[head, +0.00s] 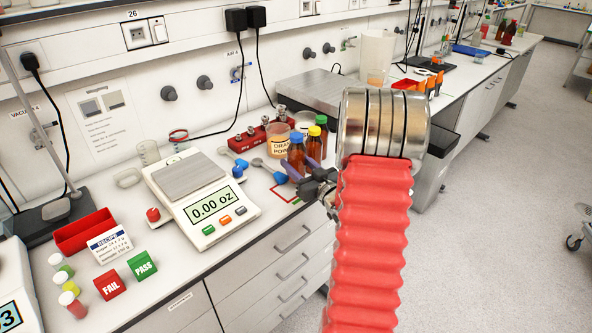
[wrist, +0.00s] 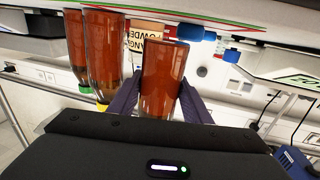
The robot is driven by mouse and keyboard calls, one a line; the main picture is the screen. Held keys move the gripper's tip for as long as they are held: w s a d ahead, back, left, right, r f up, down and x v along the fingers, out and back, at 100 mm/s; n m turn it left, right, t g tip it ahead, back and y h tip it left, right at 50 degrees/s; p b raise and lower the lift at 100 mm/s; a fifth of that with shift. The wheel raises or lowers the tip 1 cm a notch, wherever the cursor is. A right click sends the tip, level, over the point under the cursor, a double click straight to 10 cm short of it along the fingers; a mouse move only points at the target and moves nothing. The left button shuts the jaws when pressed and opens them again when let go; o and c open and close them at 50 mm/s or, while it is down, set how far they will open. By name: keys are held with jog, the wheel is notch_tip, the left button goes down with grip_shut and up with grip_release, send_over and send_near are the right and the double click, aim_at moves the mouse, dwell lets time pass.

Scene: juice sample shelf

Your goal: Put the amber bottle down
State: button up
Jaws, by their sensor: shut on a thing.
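The amber bottle (head: 296,154) with a blue cap stands out at the bench's front edge in the head view. In the wrist view, which looks upside down, the amber bottle (wrist: 163,78) is upright between the purple fingers of my gripper (wrist: 160,95). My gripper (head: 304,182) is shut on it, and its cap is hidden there. I cannot tell whether its base touches the bench. Two more amber bottles, one yellow-capped (head: 322,138) and one green-capped (head: 314,147), stand close beside it, to its left in the wrist view (wrist: 104,50).
A scale (head: 190,195) reading 0.00 oz stands to the left. A red-and-green outlined patch (head: 283,192) lies on the bench near my gripper.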

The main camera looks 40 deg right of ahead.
jog(key=shift+f, duration=1.1)
jog(key=o, duration=1.3)
jog(key=shift+f, duration=0.1)
jog(key=shift+c, duration=0.2)
jog(key=s+a, duration=0.2)
jog(key=s, duration=0.9)
jog(key=shift+s, duration=0.4)
jog(key=shift+w, duration=0.1)
